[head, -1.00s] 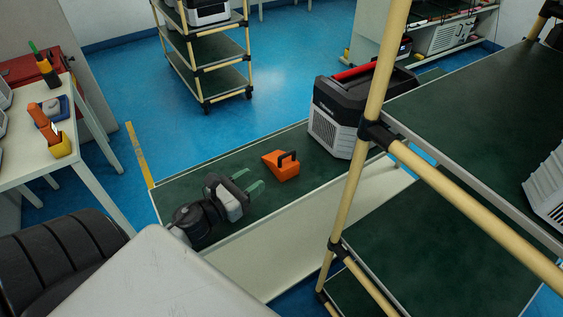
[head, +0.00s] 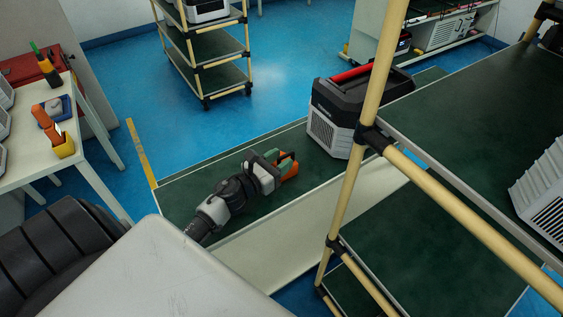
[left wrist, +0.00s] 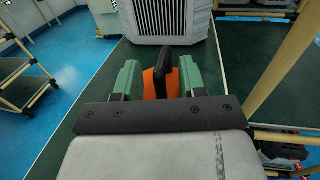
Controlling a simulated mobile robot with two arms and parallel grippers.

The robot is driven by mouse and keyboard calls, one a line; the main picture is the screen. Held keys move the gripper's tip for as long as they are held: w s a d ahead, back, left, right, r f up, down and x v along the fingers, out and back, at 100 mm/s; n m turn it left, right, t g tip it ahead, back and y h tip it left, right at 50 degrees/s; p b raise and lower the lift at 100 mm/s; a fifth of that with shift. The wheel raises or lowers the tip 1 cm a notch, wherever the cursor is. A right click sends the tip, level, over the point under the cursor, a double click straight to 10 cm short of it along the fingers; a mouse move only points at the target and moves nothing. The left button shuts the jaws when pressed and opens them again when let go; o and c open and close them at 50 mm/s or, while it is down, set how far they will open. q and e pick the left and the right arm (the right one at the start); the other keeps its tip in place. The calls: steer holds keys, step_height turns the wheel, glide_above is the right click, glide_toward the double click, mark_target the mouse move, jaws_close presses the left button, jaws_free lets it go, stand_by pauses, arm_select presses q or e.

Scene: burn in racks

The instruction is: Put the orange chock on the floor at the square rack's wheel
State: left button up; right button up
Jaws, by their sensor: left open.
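The orange chock (head: 289,173) with its black handle sits on the long green-topped bench (head: 190,197). My left gripper (head: 283,163) is at the chock, its green fingers on either side of the handle and hiding part of it. In the left wrist view the open fingers (left wrist: 158,76) stand to the left and right of the chock's black handle (left wrist: 163,66) and orange body (left wrist: 149,84). A wheeled rack (head: 213,78) with tan posts and green shelves stands on the blue floor at the back. Its small dark wheels show at the bottom. My right gripper is out of view.
A grey and black device (head: 345,112) with a red bar stands on the bench just beyond the chock. A nearer tan-framed rack (head: 352,150) crosses the right side. A white table (head: 40,160) stands at left. Blue floor (head: 275,85) lies open between bench and back rack.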

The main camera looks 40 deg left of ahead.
arm_select(q)
jaws_close()
stand_by(0.4)
